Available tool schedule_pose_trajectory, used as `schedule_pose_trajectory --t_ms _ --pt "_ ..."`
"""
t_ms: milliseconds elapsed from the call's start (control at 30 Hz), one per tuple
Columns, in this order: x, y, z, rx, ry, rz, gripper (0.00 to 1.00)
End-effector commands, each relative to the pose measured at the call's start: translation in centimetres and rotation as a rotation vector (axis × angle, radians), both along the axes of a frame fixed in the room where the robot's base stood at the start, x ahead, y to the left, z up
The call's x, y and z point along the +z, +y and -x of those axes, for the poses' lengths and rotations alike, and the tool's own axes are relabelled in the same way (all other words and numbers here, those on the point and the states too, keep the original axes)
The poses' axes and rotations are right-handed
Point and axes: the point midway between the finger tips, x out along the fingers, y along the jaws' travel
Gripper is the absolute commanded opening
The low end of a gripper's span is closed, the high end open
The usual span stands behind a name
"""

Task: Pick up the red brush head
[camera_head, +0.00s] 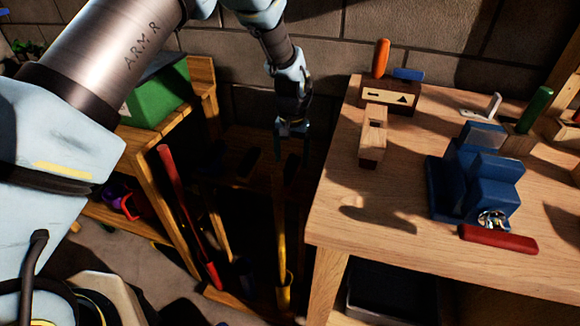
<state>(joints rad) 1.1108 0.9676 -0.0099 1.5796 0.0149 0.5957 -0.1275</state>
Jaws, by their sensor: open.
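A red bar-shaped piece (498,238) lies at the front of the workbench, against a blue vise; I cannot tell whether it is a brush head or the vise's handle. A long red shaft (183,200) leans in a wooden rack left of the bench, its lower end wider; I see no bristles on it. My gripper (291,150) points down, open and empty, over the dark gap between the rack and the workbench. It is apart from both red things.
The wooden workbench (385,222) fills the right. It carries the blue vise (470,175), a wooden plane-like block (373,140) and an orange-handled tool (381,58). A yellow shaft (281,235) stands below my gripper. A green box (158,92) sits at left. A brick wall closes the back.

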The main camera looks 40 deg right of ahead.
Motion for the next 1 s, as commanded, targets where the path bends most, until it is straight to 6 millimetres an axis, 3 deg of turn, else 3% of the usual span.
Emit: schedule_pose_trajectory --t_ms 100,367,667,967,1000 --pt "-1.6 0.1 0.0 0.001 0.001 -0.002 0.88" --pt "-3.3 0.2 -0.1 0.001 0.001 -0.002 0.88" --pt "-7.1 0.4 -0.3 0.001 0.001 -0.001 0.88" --pt "-7.6 0.3 -0.3 0.001 -0.001 0.002 0.88" --pt "-7.6 0.3 -0.3 0.001 -0.001 0.002 0.85"
